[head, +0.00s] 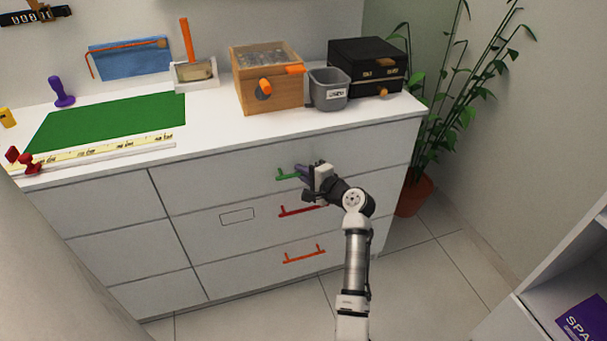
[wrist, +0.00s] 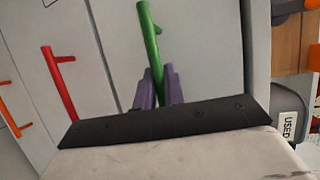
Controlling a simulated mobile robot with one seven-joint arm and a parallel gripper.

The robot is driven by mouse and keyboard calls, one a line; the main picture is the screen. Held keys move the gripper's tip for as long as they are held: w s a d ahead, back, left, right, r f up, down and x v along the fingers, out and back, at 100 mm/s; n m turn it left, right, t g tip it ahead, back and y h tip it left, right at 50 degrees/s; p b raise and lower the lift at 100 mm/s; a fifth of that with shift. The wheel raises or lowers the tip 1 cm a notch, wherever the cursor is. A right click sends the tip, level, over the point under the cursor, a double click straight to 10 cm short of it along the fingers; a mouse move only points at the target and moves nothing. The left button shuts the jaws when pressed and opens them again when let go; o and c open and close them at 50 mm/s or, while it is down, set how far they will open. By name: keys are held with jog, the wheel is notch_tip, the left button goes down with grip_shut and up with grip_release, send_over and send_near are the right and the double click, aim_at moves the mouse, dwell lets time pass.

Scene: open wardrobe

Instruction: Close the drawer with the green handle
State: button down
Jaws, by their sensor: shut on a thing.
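The green handle (head: 288,174) is on the top drawer (head: 220,182) of the white dresser. That drawer's front looks about flush with the fronts around it; I cannot tell whether a small gap is left. My gripper (head: 303,172) is at the right part of the green handle. In the wrist view, the purple fingers of my gripper (wrist: 157,88) are on both sides of the green handle (wrist: 149,38), shut on its lower part as pictured. The fingers hide that end of the handle.
Below are a drawer with a red handle (head: 300,210) and one with an orange handle (head: 304,254). On the dresser top stand a wooden box (head: 270,95), a grey bin (head: 328,92) and a black case (head: 365,62). A plant (head: 425,130) stands right of the dresser.

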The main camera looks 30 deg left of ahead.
jog(key=c, duration=1.8)
grip_release()
jog(key=shift+w+r, duration=0.15)
jog(key=v, duration=0.7)
jog(key=b+v, duration=0.1)
jog(key=v, duration=0.5)
jog(key=shift+d, duration=0.4)
